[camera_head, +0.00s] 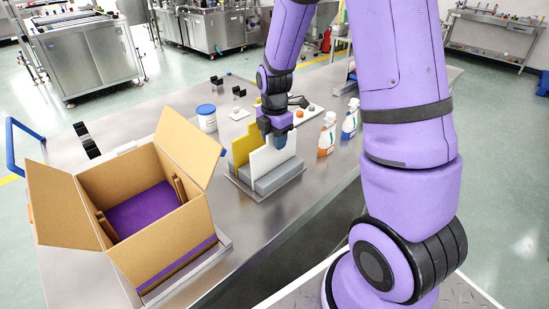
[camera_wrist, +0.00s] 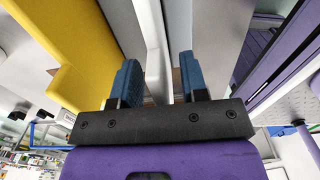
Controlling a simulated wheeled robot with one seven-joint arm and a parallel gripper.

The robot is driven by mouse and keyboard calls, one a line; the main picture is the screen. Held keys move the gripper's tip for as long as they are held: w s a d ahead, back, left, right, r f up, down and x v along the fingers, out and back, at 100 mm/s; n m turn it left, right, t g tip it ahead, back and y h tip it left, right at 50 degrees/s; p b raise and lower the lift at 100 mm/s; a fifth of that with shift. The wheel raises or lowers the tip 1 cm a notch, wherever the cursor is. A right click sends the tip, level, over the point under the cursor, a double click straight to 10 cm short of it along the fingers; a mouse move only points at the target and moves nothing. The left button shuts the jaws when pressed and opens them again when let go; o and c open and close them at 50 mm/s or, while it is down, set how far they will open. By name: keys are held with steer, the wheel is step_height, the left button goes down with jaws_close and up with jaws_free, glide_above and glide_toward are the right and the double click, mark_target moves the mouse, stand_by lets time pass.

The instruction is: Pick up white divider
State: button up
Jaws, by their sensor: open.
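The white divider (camera_head: 270,160) stands upright in a grey holder (camera_head: 278,180) on the metal table, in front of a yellow divider (camera_head: 243,146). My gripper (camera_head: 279,138) is at the upper right part of the white divider and hides some of its top edge. In the wrist view my gripper (camera_wrist: 160,78) is open, with its two blue fingers apart. A pale upright strip, seemingly the white divider (camera_wrist: 154,35), reaches in between the fingers. The yellow divider (camera_wrist: 70,45) is to the left of the fingers. Whether either finger touches the white divider I cannot tell.
An open cardboard box (camera_head: 160,268) with a purple bottom stands to the left. A white tub with a blue lid (camera_head: 206,118) is behind the holder. Spray bottles (camera_head: 326,135) stand to its right, near my arm. The table is clear between box and holder.

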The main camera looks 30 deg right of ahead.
steer(key=shift+c, duration=0.4)
jaws_close()
step_height(320, 180, up, 10)
steer(key=shift+f, duration=0.1)
stand_by(0.3)
